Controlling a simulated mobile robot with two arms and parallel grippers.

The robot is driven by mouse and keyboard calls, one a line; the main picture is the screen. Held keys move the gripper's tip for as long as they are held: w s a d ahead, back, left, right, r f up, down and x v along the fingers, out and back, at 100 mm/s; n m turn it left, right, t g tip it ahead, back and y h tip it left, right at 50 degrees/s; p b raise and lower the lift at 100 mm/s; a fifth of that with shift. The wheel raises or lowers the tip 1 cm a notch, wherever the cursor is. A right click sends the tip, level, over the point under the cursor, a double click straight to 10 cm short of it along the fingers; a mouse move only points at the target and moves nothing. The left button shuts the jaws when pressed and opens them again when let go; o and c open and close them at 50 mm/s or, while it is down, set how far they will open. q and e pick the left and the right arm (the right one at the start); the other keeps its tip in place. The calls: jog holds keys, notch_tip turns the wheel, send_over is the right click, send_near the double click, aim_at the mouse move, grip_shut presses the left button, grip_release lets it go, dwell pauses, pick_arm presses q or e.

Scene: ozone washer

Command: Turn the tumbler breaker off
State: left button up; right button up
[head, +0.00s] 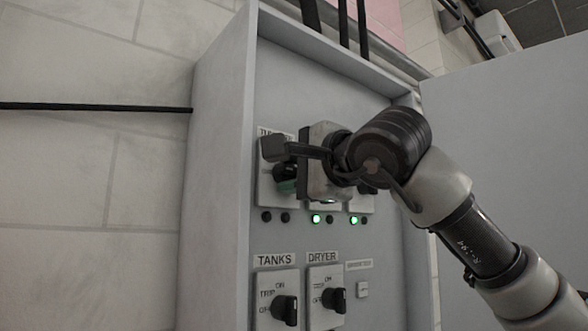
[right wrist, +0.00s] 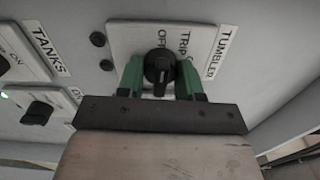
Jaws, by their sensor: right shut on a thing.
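The tumbler breaker (right wrist: 125,38) is a light plate with a black rotary knob (right wrist: 160,67), labelled TUMBLER, with TRIP and OFF marks. My right gripper (right wrist: 161,76) is shut on the knob, with a green finger on each side of it. In the head view the right gripper (head: 285,182) is at the upper left of the panel and hides much of the tumbler plate (head: 265,188). The two small lamps (head: 275,217) under this breaker look dark. I cannot tell the knob's exact setting. My left gripper is not in view.
The TANKS breaker (head: 263,314) and DRYER breaker (head: 319,318) sit lower on the panel. Green lamps (head: 316,218) glow under a neighbouring breaker. The cabinet's left side wall (head: 215,180) stands close to the gripper. An open grey door (head: 510,130) is at right.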

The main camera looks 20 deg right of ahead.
jog(key=shift+n, duration=0.4)
jog(key=o, duration=0.9)
jog(key=shift+s+d+f+b, duration=0.1)
jog(key=shift+s+d+b, duration=0.05)
jog(key=shift+s+b, duration=0.25)
jog(key=b+v, duration=0.4)
jog(key=v, duration=0.6)
